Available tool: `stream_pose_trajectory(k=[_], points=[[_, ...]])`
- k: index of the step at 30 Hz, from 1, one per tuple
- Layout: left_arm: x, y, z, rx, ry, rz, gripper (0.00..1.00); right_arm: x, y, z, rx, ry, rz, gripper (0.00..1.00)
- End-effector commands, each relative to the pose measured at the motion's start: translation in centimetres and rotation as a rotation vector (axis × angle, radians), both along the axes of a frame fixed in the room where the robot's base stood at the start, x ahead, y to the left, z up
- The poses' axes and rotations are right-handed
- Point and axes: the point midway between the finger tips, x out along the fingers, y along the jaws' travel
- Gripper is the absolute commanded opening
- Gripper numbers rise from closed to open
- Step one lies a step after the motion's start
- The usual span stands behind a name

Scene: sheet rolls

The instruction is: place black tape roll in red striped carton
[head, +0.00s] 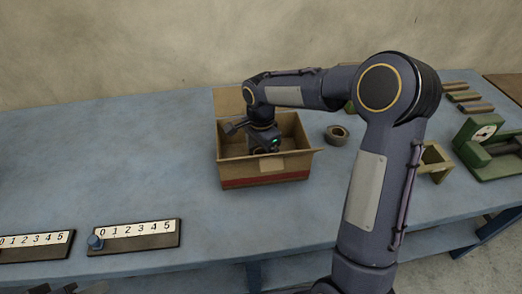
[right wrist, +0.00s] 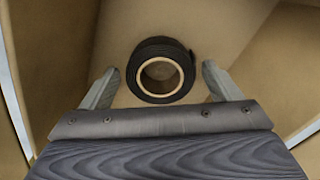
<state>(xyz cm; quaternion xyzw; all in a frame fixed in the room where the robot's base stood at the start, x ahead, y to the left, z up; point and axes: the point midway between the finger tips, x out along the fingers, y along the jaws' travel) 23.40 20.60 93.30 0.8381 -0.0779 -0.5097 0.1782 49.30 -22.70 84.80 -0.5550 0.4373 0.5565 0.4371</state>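The red striped carton (head: 262,182) stands open on the blue table, with a red band low on its front. My right arm reaches over it, and my right gripper (right wrist: 157,85) points down inside it. The black tape roll (right wrist: 140,66) lies flat on the carton's floor, its pale core facing up. The gripper's fingers are open on either side of the roll, with a gap at each side. In the head view the carton's front wall and my gripper hide the roll. Dark parts at the bottom left edge may be my left gripper (head: 75,288), mostly cut off.
A grey-brown roll (head: 337,134) lies right of the carton. A green device with a dial (head: 486,133), a wooden frame (head: 433,160) and several bars (head: 468,97) are farther right. Two number strips (head: 135,232) lie front left. The table's left middle is clear.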

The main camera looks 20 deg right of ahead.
Motion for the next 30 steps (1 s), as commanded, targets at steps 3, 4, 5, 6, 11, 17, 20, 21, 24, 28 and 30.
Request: stream_pose_trajectory(k=[3,4,5,6,11,17,20,21,24,28,30], points=[[0.0,0.0,0.0,0.000,0.000,0.000,0.36,0.0,0.0,0.0,0.000,0.000,0.000,0.86],[0.0,0.0,0.0,0.000,0.000,0.000,0.36,0.0,0.0,0.0,0.000,0.000,0.000,0.86],[0.0,0.0,0.0,0.000,0.000,0.000,0.36,0.0,0.0,0.0,0.000,0.000,0.000,0.86],[0.0,0.0,0.0,0.000,0.000,0.000,0.36,0.0,0.0,0.0,0.000,0.000,0.000,0.86],[0.0,0.0,0.4,0.000,0.000,0.000,0.36,0.0,0.0,0.7,-0.001,-0.001,0.000,0.86],[0.0,0.0,0.6,0.000,0.000,0.000,0.36,0.1,0.0,4.0,-0.001,-0.005,-0.001,0.86],[0.0,0.0,0.8,0.000,0.000,0.000,0.36,0.1,0.0,6.2,-0.001,-0.005,0.000,0.86],[0.0,0.0,0.9,0.000,0.000,0.000,0.36,0.1,0.0,7.2,-0.001,-0.006,0.000,0.86],[0.0,0.0,1.1,0.000,0.000,0.000,0.36,0.1,0.0,9.1,-0.001,-0.004,0.000,0.86],[0.0,0.0,1.3,0.000,0.000,0.000,0.36,0.1,0.0,11.1,0.000,-0.003,-0.001,0.86],[0.0,0.0,1.3,0.000,0.000,0.000,0.36,0.1,0.0,11.7,-0.001,-0.002,0.000,0.86]])
